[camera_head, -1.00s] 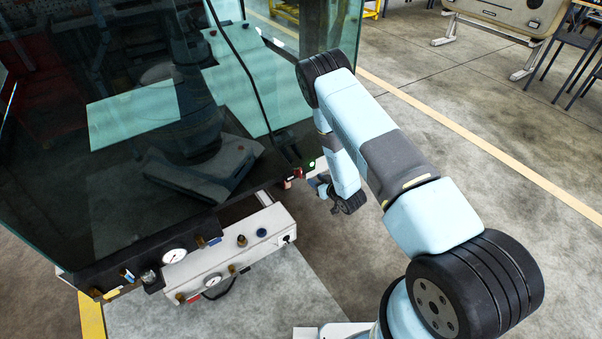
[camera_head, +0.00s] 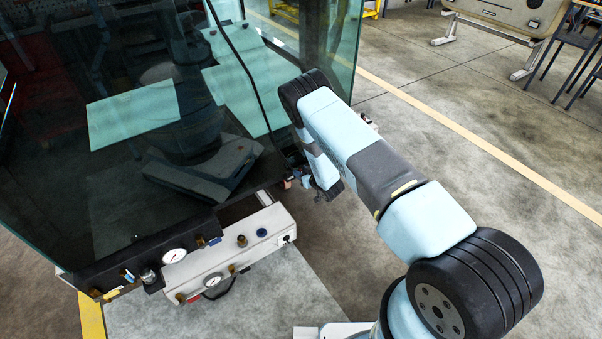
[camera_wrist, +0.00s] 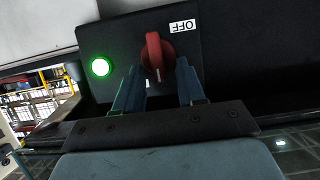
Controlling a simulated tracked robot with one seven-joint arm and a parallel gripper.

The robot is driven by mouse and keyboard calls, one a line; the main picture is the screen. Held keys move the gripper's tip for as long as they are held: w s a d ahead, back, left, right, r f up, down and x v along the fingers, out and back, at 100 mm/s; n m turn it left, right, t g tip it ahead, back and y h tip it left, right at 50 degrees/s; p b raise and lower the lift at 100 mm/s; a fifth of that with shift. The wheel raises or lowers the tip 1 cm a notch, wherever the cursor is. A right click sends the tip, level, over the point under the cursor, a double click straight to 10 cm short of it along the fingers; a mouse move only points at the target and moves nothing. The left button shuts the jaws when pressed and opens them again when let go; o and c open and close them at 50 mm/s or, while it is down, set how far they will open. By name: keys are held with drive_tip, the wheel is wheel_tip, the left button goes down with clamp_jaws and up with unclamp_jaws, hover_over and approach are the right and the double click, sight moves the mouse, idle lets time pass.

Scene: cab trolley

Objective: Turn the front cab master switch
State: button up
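The master switch (camera_wrist: 155,55) is a red rotary knob on a black plate (camera_wrist: 125,38) in the wrist view. Its grip stands nearly upright in the picture. A white OFF label (camera_wrist: 183,26) appears upside down to its upper right, and a lit green lamp (camera_wrist: 100,67) is at its left. My gripper (camera_wrist: 159,76) is open, with one blue finger on each side of the knob's lower part. No clear contact shows, and the depth between fingertips and knob is hard to tell. In the head view my arm hides the switch and most of my gripper.
The glass cab (camera_head: 60,190) fills the left of the head view. A white panel (camera_head: 230,252) with gauges and knobs hangs below its front edge. The floor (camera_head: 450,180) right of my arm is clear. A beige bench (camera_head: 505,18) stands at the far right.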

drive_tip(key=shift+c, duration=0.4)
clamp_jaws()
drive_tip(key=shift+a+r, duration=0.1)
drive_tip(key=shift+a, duration=0.15)
drive_tip(key=shift+s+a+f+n+t+h, duration=0.45)
drive_tip(key=shift+n+t, duration=0.6)
drive_tip(key=shift+n, duration=1.2)
drive_tip(key=shift+s+a+f+n+t+h, duration=0.25)
drive_tip(key=shift+f+n+t+h, duration=0.65)
drive_tip(key=shift+n, duration=1.4)
drive_tip(key=shift+s+a+f+n+t+h, duration=0.2)
drive_tip(key=shift+a+n+t+h, duration=0.25)
drive_tip(key=shift+n+t, duration=1.3)
drive_tip(key=shift+d+n+g, duration=0.1)
drive_tip(key=shift+n+g, duration=0.4)
drive_tip(key=shift+n, duration=0.1)
